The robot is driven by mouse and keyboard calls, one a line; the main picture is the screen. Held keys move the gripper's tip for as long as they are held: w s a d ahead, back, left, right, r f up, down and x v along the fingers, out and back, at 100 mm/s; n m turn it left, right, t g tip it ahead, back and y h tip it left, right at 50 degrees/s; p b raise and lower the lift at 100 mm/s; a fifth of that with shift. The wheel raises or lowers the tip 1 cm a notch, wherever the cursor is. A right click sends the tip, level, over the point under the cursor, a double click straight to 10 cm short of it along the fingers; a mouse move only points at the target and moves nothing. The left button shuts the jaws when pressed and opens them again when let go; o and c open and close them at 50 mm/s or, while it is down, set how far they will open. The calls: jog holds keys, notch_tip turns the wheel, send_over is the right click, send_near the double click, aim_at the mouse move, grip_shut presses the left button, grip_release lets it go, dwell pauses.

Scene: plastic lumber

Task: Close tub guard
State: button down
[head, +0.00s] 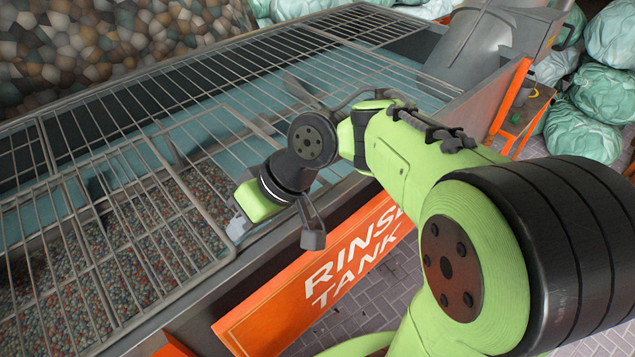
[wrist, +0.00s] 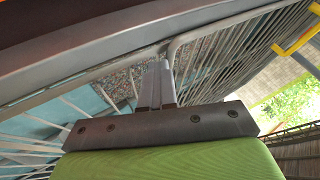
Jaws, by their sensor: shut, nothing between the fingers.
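The tub guard is a grey wire grille (head: 150,215) in the head view. Its near-left section spans multicoloured pellets in the tank, and its rounded corner is at the tank's front rim. Another grille section (head: 330,60) covers the far right part. I cannot tell how far any section is tilted. My gripper (head: 237,228) is shut and empty, low at the front rim beside the right edge of the near-left section. In the wrist view my closed fingers (wrist: 160,85) point at the rounded wire corners (wrist: 178,45); whether they touch is unclear.
The metal tank rim (head: 175,312) runs along the front, with an orange "RINSE TANK" sign (head: 330,270) below it. A grey metal chute (head: 490,45) stands at the far right end. Pale green bags (head: 605,110) are piled at right.

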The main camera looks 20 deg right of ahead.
aim_at(116, 311)
jog(key=s+a, duration=0.2)
jog(key=a, duration=0.4)
jog(key=s+a, duration=0.1)
jog(key=a, duration=0.5)
jog(key=s+a+b, duration=0.1)
jog(key=s+a, duration=0.1)
jog(key=a, duration=0.4)
jog(key=shift+s, duration=0.35)
jog(key=shift+a, duration=0.15)
jog(key=shift+r, duration=0.1)
